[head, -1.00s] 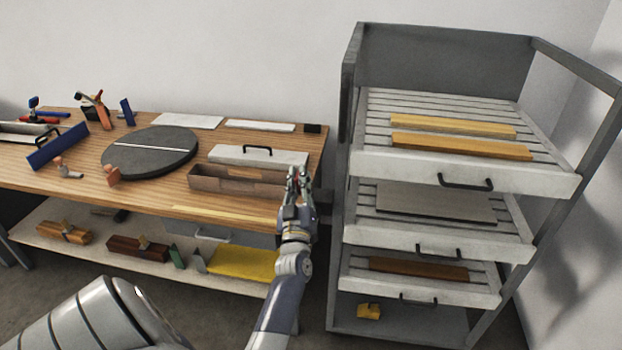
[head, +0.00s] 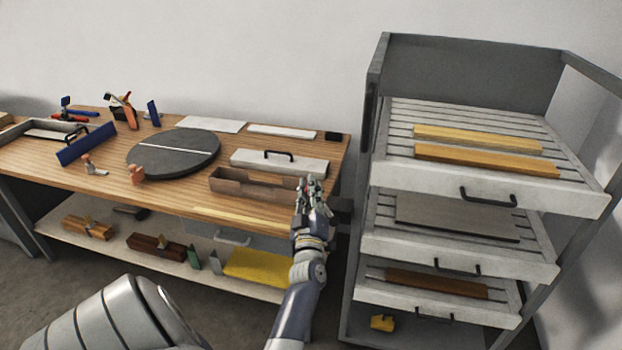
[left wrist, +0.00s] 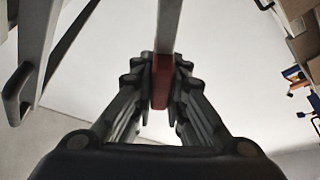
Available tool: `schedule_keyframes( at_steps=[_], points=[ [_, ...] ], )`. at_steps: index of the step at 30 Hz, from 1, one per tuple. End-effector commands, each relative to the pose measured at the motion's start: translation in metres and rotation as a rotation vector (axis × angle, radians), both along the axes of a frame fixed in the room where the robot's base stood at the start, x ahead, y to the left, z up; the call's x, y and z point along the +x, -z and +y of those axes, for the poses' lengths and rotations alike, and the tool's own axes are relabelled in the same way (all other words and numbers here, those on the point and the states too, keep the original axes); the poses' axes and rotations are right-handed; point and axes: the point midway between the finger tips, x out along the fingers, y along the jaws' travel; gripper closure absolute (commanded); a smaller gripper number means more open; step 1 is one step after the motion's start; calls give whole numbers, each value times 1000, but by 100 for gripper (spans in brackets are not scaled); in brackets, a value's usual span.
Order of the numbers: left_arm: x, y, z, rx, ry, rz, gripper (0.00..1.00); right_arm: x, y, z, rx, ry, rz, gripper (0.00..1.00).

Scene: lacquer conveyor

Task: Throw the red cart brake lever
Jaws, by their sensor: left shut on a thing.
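The red cart brake lever shows in the left wrist view as a red grip (left wrist: 161,82) at the end of a pale grey bar. The grip lies between the two fingers of my left gripper (left wrist: 161,95), which is shut on it. In the head view my left gripper (head: 312,184) is at the right end of the workbench, just left of the drying cart (head: 492,202). My right gripper is in neither view.
The cart's slatted shelves hold wooden boards (head: 485,160) and a grey panel (head: 455,216). The workbench (head: 112,188) carries a dark round turntable (head: 172,155), a brown open box (head: 252,187) and hand tools. A narrow gap separates bench and cart.

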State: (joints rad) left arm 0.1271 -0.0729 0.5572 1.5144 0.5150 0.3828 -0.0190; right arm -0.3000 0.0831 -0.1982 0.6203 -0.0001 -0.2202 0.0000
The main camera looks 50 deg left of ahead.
Motion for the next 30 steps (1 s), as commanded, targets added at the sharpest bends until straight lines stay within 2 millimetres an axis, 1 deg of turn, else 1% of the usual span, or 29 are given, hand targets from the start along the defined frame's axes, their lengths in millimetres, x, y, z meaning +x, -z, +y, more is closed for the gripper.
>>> schedule_keyframes(
  at_steps=[1,2,3,4,13,16,24,30],
  points=[
    [-1,4,0,-7,0,3,85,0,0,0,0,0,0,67],
    [-1,4,0,-7,0,3,78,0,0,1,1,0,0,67],
    [-1,4,0,-6,-1,4,69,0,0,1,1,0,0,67],
    [-1,4,0,-6,-1,4,67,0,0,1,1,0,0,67],
    [-1,2,0,-2,0,2,67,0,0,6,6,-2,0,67],
    [-5,4,-4,-2,0,3,67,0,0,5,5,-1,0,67],
    [-34,19,-33,-4,0,5,67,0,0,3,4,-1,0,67],
    [-49,25,-48,-3,0,3,67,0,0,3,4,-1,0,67]
  ],
)
